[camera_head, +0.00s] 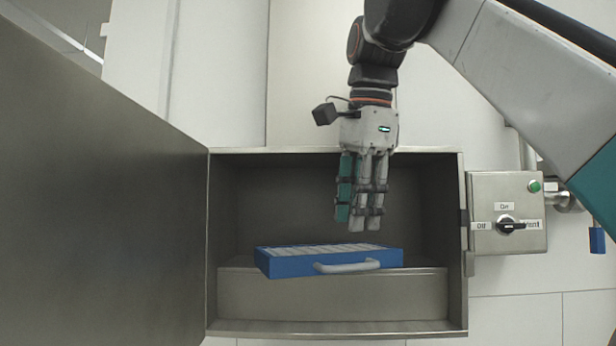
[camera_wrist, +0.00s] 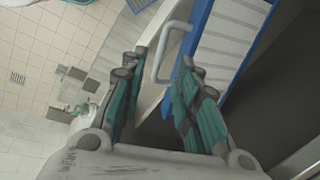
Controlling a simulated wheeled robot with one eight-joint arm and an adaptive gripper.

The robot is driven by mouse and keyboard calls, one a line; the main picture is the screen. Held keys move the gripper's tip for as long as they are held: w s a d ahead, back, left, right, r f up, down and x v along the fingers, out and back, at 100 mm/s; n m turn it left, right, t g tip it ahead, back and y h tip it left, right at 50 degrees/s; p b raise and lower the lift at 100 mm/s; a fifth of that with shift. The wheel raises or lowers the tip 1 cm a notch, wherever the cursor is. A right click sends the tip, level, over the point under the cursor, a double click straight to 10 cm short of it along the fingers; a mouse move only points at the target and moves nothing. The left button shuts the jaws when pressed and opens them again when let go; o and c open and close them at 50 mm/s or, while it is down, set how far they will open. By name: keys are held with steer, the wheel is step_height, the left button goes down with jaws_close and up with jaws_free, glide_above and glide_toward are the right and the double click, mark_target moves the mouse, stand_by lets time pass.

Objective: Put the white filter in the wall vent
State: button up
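The filter, a blue frame with white pleats (camera_head: 285,267), lies slightly askew on the ledge inside the open metal wall vent (camera_head: 462,215). Its white handle (camera_head: 347,267) faces out. The frame (camera_wrist: 205,30) and the handle (camera_wrist: 173,48) also show in the wrist view. My gripper (camera_head: 358,222) hangs fingers down in front of the vent opening, above the filter in the head view. In the wrist view its teal fingers (camera_wrist: 162,66) are spread, with the handle just beyond and between the tips. No grip on it shows. How far the filter reaches back is hidden.
The vent's large metal door (camera_head: 100,200) stands open at the left. A control box (camera_head: 508,240) with a rotary knob and a green button is on the wall at the right. The vent's inside is dark and empty above the filter.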

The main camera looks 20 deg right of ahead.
steer(key=shift+p+v, duration=0.5)
steer(key=shift+v, duration=1.45)
steer(key=shift+w, duration=0.1)
